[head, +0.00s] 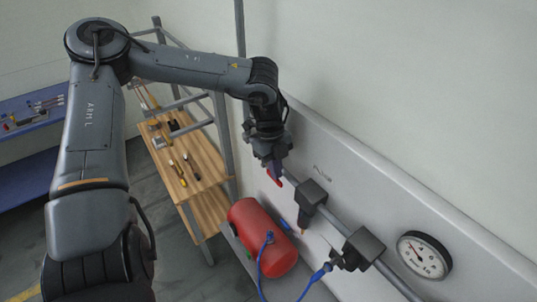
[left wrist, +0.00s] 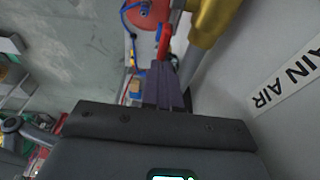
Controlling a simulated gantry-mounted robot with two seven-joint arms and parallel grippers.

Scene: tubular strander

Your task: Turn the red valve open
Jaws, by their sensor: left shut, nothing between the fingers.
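The red valve (head: 273,178) shows in the head view as a small red handle just below my left gripper (head: 272,163), by the grey pipe. My left gripper is shut, with nothing between its fingers. In the left wrist view, the red valve handle (left wrist: 164,42) stands upright just beyond the closed fingertips (left wrist: 163,66), beside a brass-coloured fitting (left wrist: 212,20). The fingertips overlap the lower end of the handle there; I cannot tell whether they touch it. The gripper hides part of the valve in the head view. My right gripper is not in view.
The grey pipe (head: 329,217) runs along the wall, with dark blocks and a gauge (head: 424,256) at lower right. A red tank (head: 262,237) with blue hoses stands below. A wooden bench (head: 196,187) with tools and a metal frame stand to the left.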

